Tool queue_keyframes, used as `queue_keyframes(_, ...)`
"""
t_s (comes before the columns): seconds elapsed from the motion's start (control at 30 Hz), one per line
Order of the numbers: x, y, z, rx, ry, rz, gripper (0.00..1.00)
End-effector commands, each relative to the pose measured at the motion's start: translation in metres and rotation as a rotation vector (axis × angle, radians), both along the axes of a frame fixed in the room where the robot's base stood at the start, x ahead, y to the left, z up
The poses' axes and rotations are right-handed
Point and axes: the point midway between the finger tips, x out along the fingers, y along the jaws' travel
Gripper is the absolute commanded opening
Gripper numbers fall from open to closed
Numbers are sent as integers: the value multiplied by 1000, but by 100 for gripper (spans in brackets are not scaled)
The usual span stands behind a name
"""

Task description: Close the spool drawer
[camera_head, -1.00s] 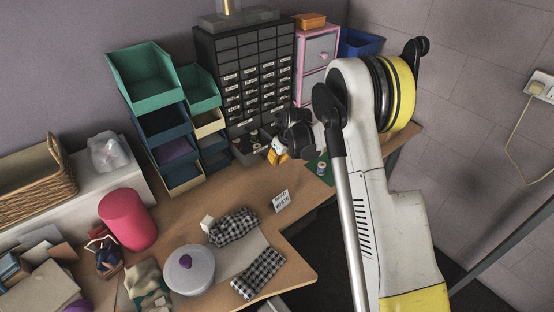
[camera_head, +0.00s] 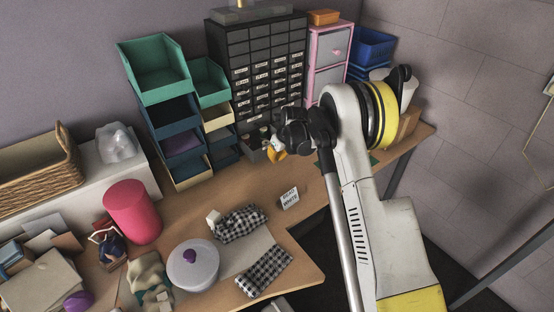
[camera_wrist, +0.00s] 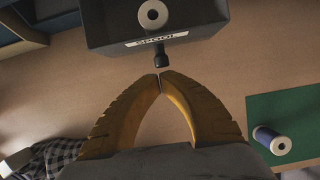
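The open spool drawer (camera_wrist: 155,22) sticks out at the top of the wrist view, with a "SPOOL" label (camera_wrist: 157,39) and a dark knob (camera_wrist: 161,58) on its front. A pale spool (camera_wrist: 153,14) lies in it. In the head view the drawer (camera_head: 256,156) juts from the bottom of the black drawer cabinet (camera_head: 262,45), partly hidden by my wrist. My gripper (camera_wrist: 161,77) has its yellow fingertips together with nothing between them. The tips are just in front of the knob; I cannot tell whether they touch it. It also shows in the head view (camera_head: 276,150).
A green mat (camera_wrist: 262,105) with a blue thread spool (camera_wrist: 272,140) lies right of my gripper in the wrist view. Stacked bins (camera_head: 180,140) stand left of the cabinet, a pink drawer unit (camera_head: 328,55) right. A small sign (camera_head: 289,198) and checked cloth (camera_head: 238,223) lie in front.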

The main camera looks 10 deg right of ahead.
Motion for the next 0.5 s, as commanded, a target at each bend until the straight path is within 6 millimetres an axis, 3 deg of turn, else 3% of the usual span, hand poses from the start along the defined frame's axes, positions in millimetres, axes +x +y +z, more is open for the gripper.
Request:
queue_keyframes(0.13,23,10,-1,-1,0,2,0)
queue_keyframes(0.33,74,30,-2,-1,0,2,0)
queue_keyframes(0.5,98,41,-1,0,0,1,0)
